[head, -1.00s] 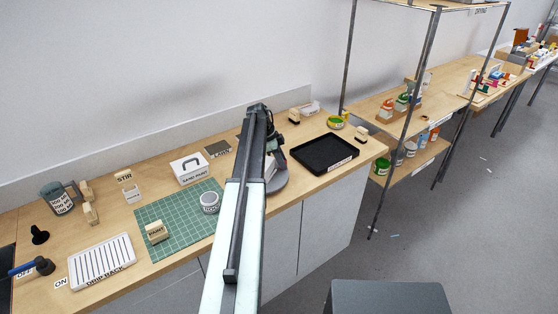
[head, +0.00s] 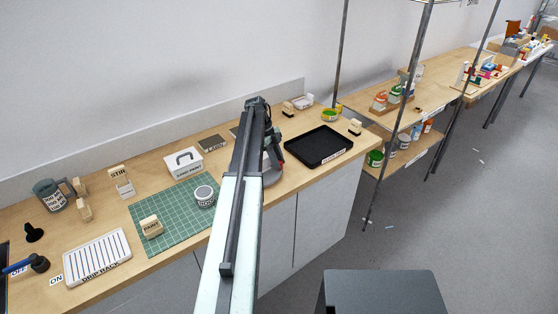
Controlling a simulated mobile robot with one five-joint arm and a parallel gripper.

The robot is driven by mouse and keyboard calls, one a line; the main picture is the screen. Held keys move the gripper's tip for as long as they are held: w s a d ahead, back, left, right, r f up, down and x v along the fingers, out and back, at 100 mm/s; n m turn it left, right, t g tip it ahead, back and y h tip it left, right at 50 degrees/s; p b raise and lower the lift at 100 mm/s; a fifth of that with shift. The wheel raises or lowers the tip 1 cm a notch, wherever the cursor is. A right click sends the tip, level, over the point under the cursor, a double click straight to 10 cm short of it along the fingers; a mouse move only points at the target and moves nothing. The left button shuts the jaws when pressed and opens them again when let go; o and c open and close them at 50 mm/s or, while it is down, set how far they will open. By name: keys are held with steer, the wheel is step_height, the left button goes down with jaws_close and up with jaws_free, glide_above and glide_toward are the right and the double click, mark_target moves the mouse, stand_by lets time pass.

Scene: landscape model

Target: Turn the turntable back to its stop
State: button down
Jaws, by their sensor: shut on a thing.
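The turntable (head: 275,177) is a grey round disc on the wooden bench, partly hidden behind my arm. Only its right side shows. My gripper (head: 272,152) is at the turntable, past the far end of my arm, and is mostly hidden by it. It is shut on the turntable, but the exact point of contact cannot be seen. A small reddish part shows beside the gripper.
A black tray (head: 319,146) lies just right of the turntable. A green cutting mat (head: 172,228) with a round tin (head: 205,196) and a white box (head: 184,163) are to the left. A metal shelf post (head: 398,120) stands at the right.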

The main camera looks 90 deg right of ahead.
steer(key=shift+a+m, duration=0.4)
stand_by(0.4)
steer(key=c, duration=1.2)
jaws_free()
steer(key=shift+o, duration=0.2)
steer(key=p+v, duration=0.7)
steer(key=shift+w+d+r, duration=0.15)
steer(key=shift+d+r, duration=0.05)
steer(key=shift+r, duration=0.15)
